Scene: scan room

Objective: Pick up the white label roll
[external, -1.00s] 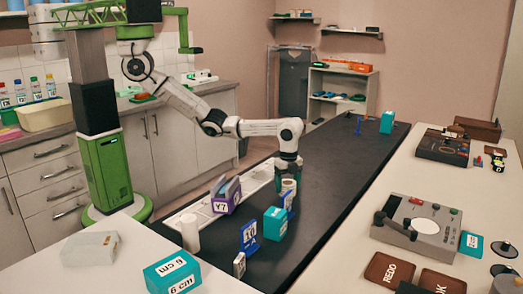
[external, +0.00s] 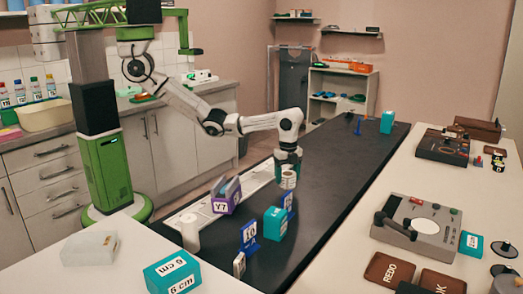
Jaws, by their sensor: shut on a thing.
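The white label roll (external: 288,181), with a brownish core, is at the end of my arm over the black counter. My gripper (external: 288,170) points down and is shut on the roll.
A purple Y7 holder (external: 226,195), a blue 10 stand (external: 249,237) and a white cylinder (external: 190,237) are nearby.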

